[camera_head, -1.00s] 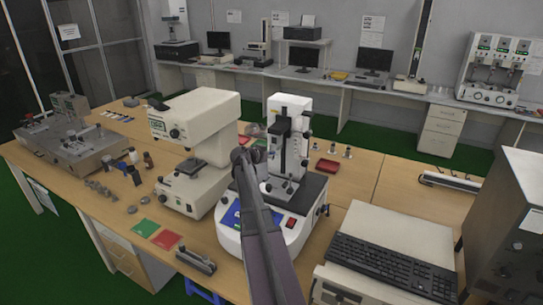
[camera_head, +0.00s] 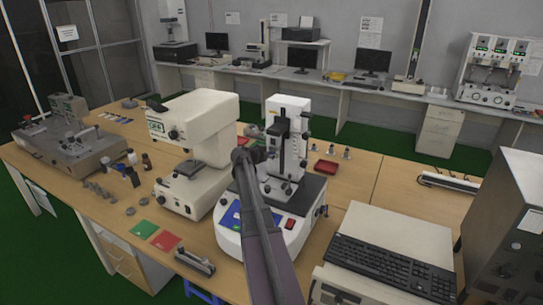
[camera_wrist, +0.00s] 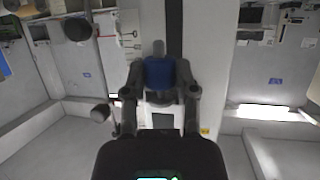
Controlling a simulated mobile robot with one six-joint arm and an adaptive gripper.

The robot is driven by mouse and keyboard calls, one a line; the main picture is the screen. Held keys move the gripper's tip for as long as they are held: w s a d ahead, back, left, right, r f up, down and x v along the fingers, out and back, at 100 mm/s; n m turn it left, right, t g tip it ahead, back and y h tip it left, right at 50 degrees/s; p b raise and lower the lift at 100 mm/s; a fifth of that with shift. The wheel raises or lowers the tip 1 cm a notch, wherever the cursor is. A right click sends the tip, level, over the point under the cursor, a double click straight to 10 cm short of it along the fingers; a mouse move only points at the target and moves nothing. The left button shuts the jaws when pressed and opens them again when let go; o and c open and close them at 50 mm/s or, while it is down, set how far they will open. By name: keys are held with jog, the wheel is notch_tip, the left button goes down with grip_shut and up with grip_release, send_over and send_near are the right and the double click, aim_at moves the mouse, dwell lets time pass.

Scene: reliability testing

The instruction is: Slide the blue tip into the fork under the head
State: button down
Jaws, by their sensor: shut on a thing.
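My gripper (camera_wrist: 160,88) is shut on the blue tip (camera_wrist: 159,71) in the wrist view. A short grey end stands out of the blue part, pointing away from me. The white tester (camera_head: 289,118) with its upright column stands on the bench in the head view, just beyond my arm. Its black head (camera_head: 280,129) is on the front of the column. In the wrist view the tester's pale front (camera_wrist: 213,70) lies behind the tip. The fork cannot be made out in either view. In the head view the blue tip is hidden, so I cannot tell its gap to the fork.
A cream bench instrument (camera_head: 205,118) stands close on the left of my arm. A black keyboard (camera_head: 389,265) lies on a cream case at the front right. A green card (camera_head: 144,229) lies at the front left.

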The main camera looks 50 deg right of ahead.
jog(key=shift+w+d, duration=0.2)
jog(key=shift+d, duration=0.4)
jog(key=shift+w+d, duration=0.15)
jog(key=shift+d, duration=0.4)
dwell(0.6)
dwell(0.3)
jog(key=shift+c, duration=1.5)
grip_release()
jog(key=shift+s, duration=0.1)
